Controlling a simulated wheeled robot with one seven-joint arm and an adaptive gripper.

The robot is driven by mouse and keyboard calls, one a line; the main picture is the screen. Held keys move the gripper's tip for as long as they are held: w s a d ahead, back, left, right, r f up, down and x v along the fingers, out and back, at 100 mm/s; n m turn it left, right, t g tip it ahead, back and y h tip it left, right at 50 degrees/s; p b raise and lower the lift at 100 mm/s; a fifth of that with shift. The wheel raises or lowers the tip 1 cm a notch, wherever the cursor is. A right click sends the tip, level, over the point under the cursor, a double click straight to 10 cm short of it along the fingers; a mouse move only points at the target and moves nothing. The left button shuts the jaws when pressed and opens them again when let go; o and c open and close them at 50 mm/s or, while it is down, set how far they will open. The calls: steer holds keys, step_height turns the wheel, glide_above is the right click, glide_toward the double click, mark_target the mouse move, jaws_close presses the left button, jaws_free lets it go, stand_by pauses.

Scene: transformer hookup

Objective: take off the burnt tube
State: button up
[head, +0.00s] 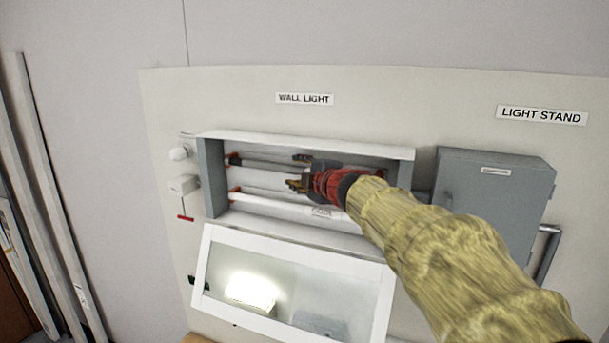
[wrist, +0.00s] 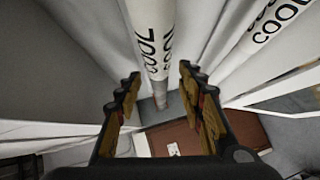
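The wall light box (head: 404,180) is open and holds two tubes running side to side. The upper tube (head: 262,163) looks greyish and is partly hidden by my gripper. The lower tube (head: 268,205) is white with a COOL label. My gripper (head: 299,172) is inside the box at the upper tube, its fingers apart. In the wrist view one COOL-marked tube (wrist: 153,40) runs between the open fingers, with a grey-brown end; I see no firm contact. The other COOL-marked tube (wrist: 240,55) lies to the right, outside the fingers.
The box's glazed cover (head: 372,300) hangs open below, with a bright reflection. A grey cabinet (head: 495,190) stands to the right under a LIGHT STAND sign (head: 542,115). The box walls lie close around my gripper.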

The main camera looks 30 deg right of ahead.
steer(key=shift+x, duration=1.15)
steer(key=shift+c, duration=0.7)
steer(key=c, duration=0.8)
jaws_close()
jaws_free()
jaws_close()
